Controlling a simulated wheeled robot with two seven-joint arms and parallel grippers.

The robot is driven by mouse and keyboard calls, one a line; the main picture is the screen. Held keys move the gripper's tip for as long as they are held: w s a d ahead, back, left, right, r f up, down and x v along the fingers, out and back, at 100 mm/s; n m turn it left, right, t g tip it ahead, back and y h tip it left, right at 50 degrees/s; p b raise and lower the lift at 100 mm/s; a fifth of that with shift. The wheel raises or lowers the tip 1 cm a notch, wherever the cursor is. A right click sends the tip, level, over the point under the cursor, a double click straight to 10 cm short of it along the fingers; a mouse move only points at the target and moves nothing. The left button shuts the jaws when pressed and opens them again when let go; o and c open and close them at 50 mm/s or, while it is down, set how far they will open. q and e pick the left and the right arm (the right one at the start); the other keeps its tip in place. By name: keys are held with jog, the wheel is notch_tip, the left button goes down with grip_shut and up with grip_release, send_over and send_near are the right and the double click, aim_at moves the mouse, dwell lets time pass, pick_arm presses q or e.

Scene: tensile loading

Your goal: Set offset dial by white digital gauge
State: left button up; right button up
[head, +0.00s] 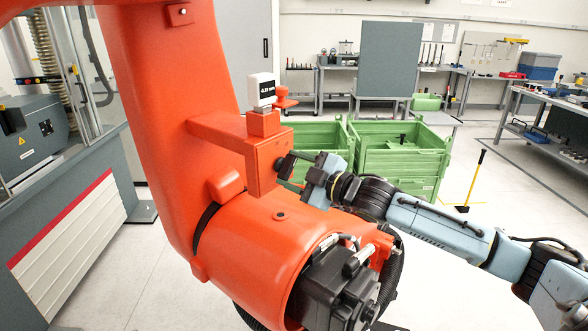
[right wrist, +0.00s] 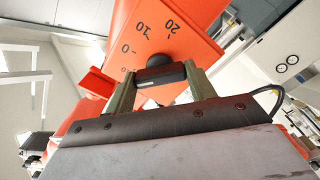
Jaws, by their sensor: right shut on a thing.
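The white digital gauge (head: 263,89) stands upright on the orange bracket (head: 230,131) in the head view. Its dark display shows small digits that look like 0.39 mm, hard to read for certain. The offset dial is a black knob (right wrist: 160,68) on the orange bracket's face, with printed marks 0, 10 and 20 around it in the right wrist view. My right gripper (right wrist: 158,84) is shut on this knob, one finger on each side. In the head view my right gripper (head: 290,165) reaches the bracket's right face, and the knob is mostly hidden. My left gripper is not in view.
The large orange robot arm (head: 170,110) fills the left and middle. An orange knob (head: 284,98) shows behind the gauge. Green crates (head: 398,160) stand behind my right arm. A grey machine (head: 45,130) is at the left.

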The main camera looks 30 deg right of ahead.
dwell(0.3)
jog(key=o, duration=1)
jog(key=shift+s, duration=0.1)
jog(key=shift+s+d+f, duration=0.15)
jog(key=shift+s+d, duration=0.05)
jog(key=shift+s, duration=0.3)
jog(key=shift+r+b+v, duration=0.1)
jog(key=shift+b+v, duration=0.05)
jog(key=shift+v, duration=2.9)
jog(key=shift+r+b+v, duration=0.15)
jog(key=shift+v, duration=2.85)
